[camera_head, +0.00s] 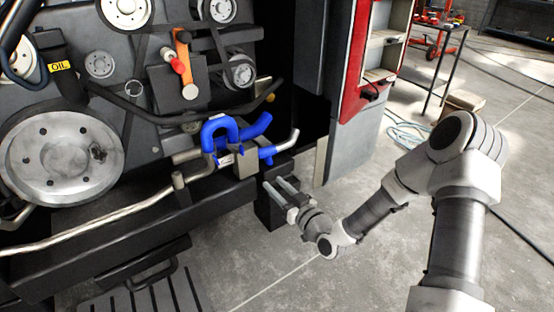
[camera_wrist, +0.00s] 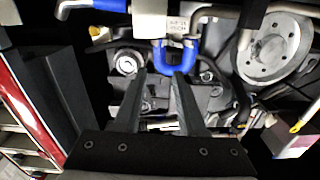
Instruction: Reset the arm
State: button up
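My gripper (camera_head: 276,187) is in front of the lower right of the engine, below and to the right of the blue hose (camera_head: 222,134). In the wrist view my gripper (camera_wrist: 159,74) has its two dark fingers apart, with nothing held between them. The blue U-shaped hose (camera_wrist: 174,70) shows beyond the fingertips there, apart from them as far as the head view shows. My arm reaches in from the right of the head view, bent at the elbow.
The engine bay has a large pulley (camera_head: 62,155), an orange-handled part (camera_head: 182,48) and a metal pipe (camera_head: 95,233) along a dark beam. A red cabinet (camera_head: 362,60) stands behind. Grey floor (camera_head: 370,260) is open around my arm; a cable coil (camera_head: 408,134) lies there.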

jog(key=s+d+r+m+g+h, duration=0.1)
jog(key=s+d+r+g+h, duration=0.2)
jog(key=s+d+r+h, duration=0.3)
jog(key=s+d+r+g+h, duration=0.3)
jog(key=s+d+r+h, duration=0.15)
jog(key=d+r, duration=0.3)
jog(key=s+r+m+g+p, duration=0.1)
jog(key=s+r+m+g, duration=0.2)
jog(key=s, duration=0.7)
jog(key=s+r+m, duration=0.2)
jog(key=s+r, duration=0.3)
jog(key=s, duration=0.6)
notch_tip(320, 180, up, 24)
jog(key=p, duration=2.4)
jog(key=shift+w+d+r, duration=0.15)
jog(key=shift+w+d, duration=0.15)
jog(key=shift+w, duration=0.1)
